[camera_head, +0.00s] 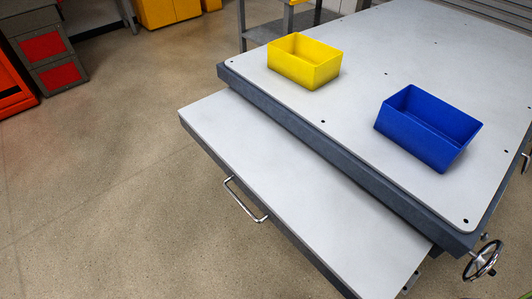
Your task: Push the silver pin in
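I cannot make out a silver pin for certain. A small metal part (486,237) sits by the table's near right corner, just above a handwheel (483,261); it is too small to identify. Another bright metal piece (525,161) is cut off at the right edge of the view. Neither of my grippers is in view.
A grey-topped table (385,73) carries a yellow bin (304,70) and a blue bin (417,139), both apparently empty. A bare pull-out shelf (290,185) with a silver handle (243,203) extends from its near side. Open floor (100,190) lies left; cabinets (45,48) stand beyond.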

